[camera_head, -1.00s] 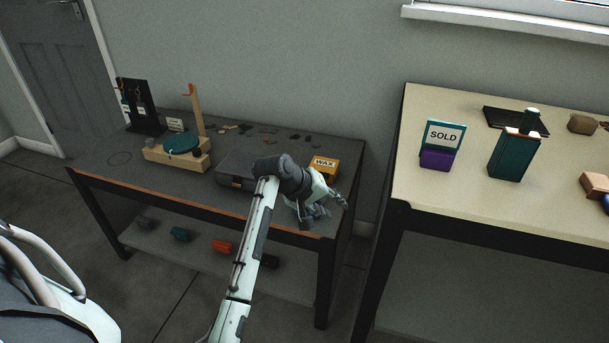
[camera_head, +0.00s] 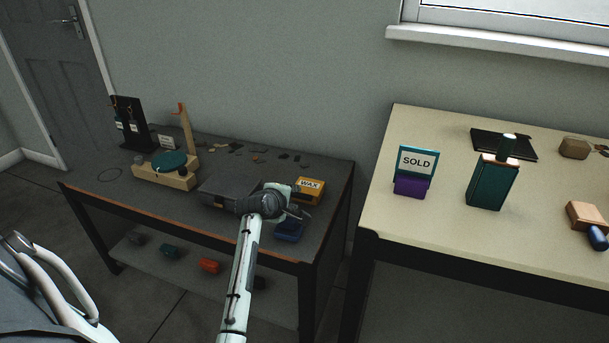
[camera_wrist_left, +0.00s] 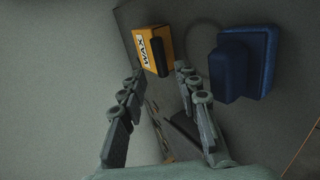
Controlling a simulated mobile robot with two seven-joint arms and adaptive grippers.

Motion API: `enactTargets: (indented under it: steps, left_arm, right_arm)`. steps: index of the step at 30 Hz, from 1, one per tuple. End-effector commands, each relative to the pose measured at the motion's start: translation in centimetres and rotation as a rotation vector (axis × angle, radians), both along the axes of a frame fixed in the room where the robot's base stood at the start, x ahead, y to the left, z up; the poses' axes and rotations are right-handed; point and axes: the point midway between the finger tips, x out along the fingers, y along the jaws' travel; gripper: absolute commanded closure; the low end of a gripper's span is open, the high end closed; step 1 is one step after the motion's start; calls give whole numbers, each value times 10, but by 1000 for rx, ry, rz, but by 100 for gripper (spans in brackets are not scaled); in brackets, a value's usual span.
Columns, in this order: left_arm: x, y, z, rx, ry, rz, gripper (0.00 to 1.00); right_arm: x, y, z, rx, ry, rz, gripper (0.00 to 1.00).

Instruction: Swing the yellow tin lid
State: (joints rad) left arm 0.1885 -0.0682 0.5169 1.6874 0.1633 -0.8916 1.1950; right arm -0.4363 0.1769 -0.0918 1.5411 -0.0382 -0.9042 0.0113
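The yellow tin (camera_head: 311,186) with a white WAX label sits near the right end of the dark bench, and its lid looks shut. It also shows in the left wrist view (camera_wrist_left: 147,45), beyond the fingertips, with a dark bar along its right side. My left gripper (camera_head: 298,208) is just in front of the tin, partly hidden by its own wrist in the head view. In the left wrist view my left gripper (camera_wrist_left: 160,73) has its fingers spread with nothing between them, apart from the tin. My right gripper is not in view.
A blue block (camera_head: 289,230) lies at the bench's front edge, below my left gripper. A grey case (camera_head: 228,187) is left of the tin. A wooden stand with a teal disc (camera_head: 170,162) is farther left. A pale table (camera_head: 400,240) stands on the right.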

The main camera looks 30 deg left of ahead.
Motion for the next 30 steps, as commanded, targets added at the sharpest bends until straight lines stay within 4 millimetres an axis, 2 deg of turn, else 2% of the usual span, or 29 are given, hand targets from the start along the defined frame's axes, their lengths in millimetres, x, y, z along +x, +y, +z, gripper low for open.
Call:
enactTargets:
  steps: [9, 17, 25, 30]
  left_arm:
    - [36, 9, -25, 1, 1, -2, 68]
    - [57, 13, -41, 2, 1, -4, 68]
    - [56, 13, -39, 1, 1, -3, 99]
    - [56, 13, -38, 1, 1, -3, 100]
  right_arm:
    - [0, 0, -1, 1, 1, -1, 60]
    - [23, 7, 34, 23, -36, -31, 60]
    - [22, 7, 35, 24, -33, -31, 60]
    - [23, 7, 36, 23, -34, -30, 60]
